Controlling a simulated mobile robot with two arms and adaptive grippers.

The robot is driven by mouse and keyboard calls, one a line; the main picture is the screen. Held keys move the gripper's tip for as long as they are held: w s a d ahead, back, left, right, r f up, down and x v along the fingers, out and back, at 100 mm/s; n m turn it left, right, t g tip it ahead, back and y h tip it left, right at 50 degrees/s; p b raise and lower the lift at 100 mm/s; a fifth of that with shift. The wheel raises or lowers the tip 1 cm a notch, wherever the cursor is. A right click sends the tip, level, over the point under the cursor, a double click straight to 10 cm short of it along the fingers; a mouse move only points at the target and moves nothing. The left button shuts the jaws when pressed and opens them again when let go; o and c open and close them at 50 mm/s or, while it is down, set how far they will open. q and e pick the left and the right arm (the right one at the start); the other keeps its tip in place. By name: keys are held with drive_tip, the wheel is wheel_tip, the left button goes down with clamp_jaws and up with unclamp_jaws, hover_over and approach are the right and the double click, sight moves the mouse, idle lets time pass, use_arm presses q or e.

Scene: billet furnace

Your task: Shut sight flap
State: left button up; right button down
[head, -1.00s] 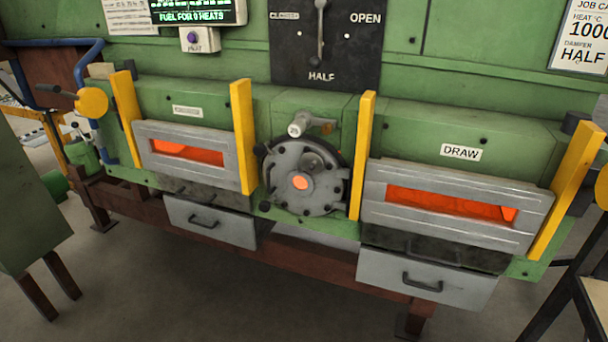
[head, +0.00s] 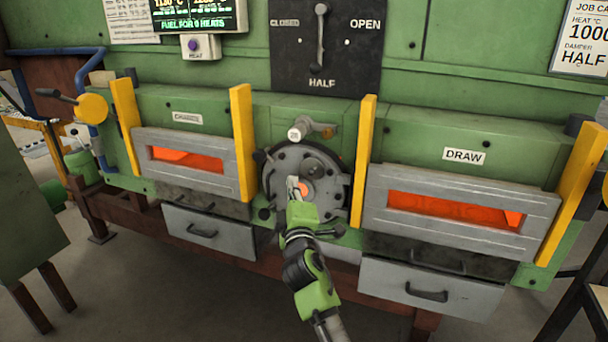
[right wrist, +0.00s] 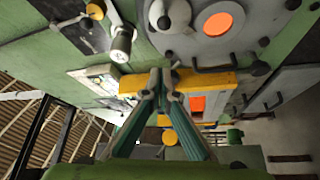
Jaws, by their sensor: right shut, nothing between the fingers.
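The round grey sight port (head: 335,195) sits mid-furnace between two yellow posts. Its small hole (head: 304,189) glows orange and is partly covered from sight by my right gripper. A small round grey flap (head: 313,168) sits just above the hole, leaving the glow exposed. My right gripper (head: 293,181) is shut and empty, in front of the port at the left of the hole; whether it touches is unclear. In the right wrist view the shut fingertips (right wrist: 165,76) lie below the glowing hole (right wrist: 218,23). My left gripper is out of view.
A grey nozzle (head: 302,130) sticks out above the port. Yellow posts (head: 243,145) (head: 362,160) flank it. Grey doors with glowing slots stand at left (head: 215,178) and right (head: 380,215), with handled drawers (head: 425,290) below. The floor in front is clear.

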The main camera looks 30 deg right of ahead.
sight(305, 175)
drive_tip(key=w+d+p, duration=0.1)
drive_tip(key=w+d, duration=0.1)
drive_tip(key=w+d+p, duration=0.1)
drive_tip(key=w+d, duration=0.1)
drive_tip(key=d, duration=0.1)
drive_tip(key=shift+w+d+f, duration=0.1)
drive_tip(key=shift+d+f, duration=0.05)
drive_tip(key=shift+d, duration=0.1)
idle(0.3)
drive_tip(key=shift+d, duration=0.1)
